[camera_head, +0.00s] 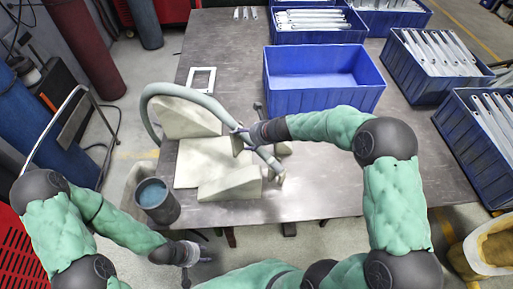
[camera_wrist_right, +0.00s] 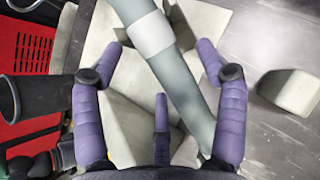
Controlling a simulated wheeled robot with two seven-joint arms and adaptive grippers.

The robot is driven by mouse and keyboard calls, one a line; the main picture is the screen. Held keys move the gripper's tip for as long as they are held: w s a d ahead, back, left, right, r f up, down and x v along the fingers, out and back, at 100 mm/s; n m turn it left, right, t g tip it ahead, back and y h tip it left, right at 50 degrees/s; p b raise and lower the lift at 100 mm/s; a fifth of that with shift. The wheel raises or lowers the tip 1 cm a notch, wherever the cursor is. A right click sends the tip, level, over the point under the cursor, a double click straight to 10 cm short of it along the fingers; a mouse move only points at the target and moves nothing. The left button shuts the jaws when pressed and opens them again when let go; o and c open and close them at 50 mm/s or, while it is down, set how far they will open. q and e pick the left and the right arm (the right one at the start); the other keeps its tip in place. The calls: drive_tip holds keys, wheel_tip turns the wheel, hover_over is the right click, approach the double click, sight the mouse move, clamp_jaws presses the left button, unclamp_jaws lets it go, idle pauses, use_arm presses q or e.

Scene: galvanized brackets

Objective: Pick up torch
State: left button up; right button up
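The torch (camera_head: 267,157) is a grey-green tube on a thick hose that arcs over the pale blocks at the table's near left. Its tip points down to the right, near the blocks' right side. My right gripper (camera_head: 241,140) is over the torch from the right. In the right wrist view, the torch (camera_wrist_right: 182,92) with a white band runs diagonally between the spread fingers of this gripper (camera_wrist_right: 160,75), which is open; I see no closed grip. My left gripper (camera_head: 203,254) is low, off the table's near edge; its finger opening is too small to tell.
Pale blocks (camera_head: 206,165) lie under the torch. A dark cup with blue content (camera_head: 157,200) stands at the near left. An empty blue bin (camera_head: 320,96) stands behind, with filled blue bins (camera_head: 450,85) at right. A white frame (camera_head: 201,80) lies on the table (camera_head: 320,190), clear at front.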

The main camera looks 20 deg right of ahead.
drive_tip(key=c, duration=1.1)
drive_tip(key=shift+r, duration=0.1)
drive_tip(key=shift+c, duration=0.2)
drive_tip(key=shift+r, duration=0.1)
